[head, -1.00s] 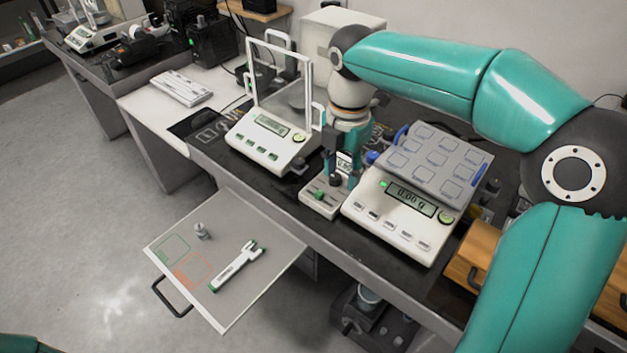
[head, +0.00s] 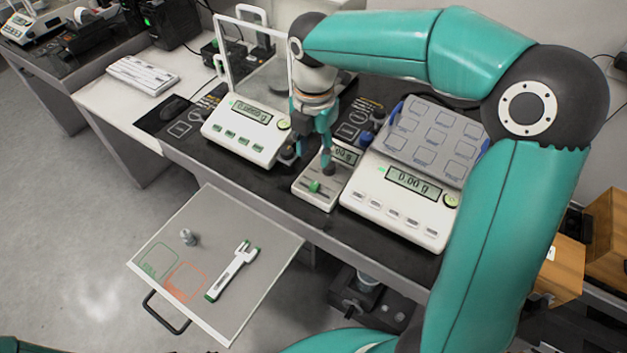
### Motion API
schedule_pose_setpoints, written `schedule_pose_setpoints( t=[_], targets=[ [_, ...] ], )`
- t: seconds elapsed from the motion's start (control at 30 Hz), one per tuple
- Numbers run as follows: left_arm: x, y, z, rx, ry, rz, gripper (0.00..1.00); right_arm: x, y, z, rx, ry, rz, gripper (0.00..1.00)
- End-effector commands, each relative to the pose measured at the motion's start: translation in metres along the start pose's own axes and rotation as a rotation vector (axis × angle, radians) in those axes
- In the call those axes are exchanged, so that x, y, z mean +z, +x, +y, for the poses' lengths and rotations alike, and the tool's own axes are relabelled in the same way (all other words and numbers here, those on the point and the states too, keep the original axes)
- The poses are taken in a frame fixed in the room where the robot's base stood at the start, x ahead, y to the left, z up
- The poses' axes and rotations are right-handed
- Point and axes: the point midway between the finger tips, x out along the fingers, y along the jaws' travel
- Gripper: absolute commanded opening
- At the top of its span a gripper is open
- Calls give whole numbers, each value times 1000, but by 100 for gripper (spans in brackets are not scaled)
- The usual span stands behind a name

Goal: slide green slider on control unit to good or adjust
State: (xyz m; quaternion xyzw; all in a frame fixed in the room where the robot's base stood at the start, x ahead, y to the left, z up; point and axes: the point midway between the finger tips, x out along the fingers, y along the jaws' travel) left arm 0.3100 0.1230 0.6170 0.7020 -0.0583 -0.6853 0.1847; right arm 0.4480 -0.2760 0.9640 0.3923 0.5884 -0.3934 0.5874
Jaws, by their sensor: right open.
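The control unit (head: 308,197) is a small pale box on the dark bench, between two scales. Its green slider (head: 314,187) sits in a slot on the near part of its top. A dark round knob (head: 328,169) shows behind the slider, and a small display (head: 344,155) farther back. My right gripper (head: 313,155) points down over the far left part of the unit, with its teal fingers apart and empty. It is behind the slider and appears clear of it. Fingertip height is hard to tell. My left gripper is out of view.
A scale with a glass draft shield (head: 230,148) stands left of the unit. A scale reading 0.00 g (head: 377,205) stands close on its right, carrying a grey tray (head: 398,155). A grey pull-out board (head: 205,215) below holds a small weight (head: 188,237) and a white-green tool (head: 232,272).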

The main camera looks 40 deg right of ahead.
Motion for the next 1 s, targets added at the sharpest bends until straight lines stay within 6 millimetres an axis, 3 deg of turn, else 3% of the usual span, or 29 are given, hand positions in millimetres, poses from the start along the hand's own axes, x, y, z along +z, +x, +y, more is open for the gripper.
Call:
schedule_pose_setpoints(
  t=[0.2,0.43,0.63,0.93,1.0],
  targets=[
    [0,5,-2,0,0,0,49,0,51,-2,-5,0,3,44],
    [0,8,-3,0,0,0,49,0,88,-1,-2,1,1,44],
    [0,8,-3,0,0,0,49,0,102,-1,-1,1,0,44],
    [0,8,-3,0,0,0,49,1,104,-1,1,2,0,44],
    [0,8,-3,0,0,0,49,1,104,-1,1,2,0,34]
  ],
)
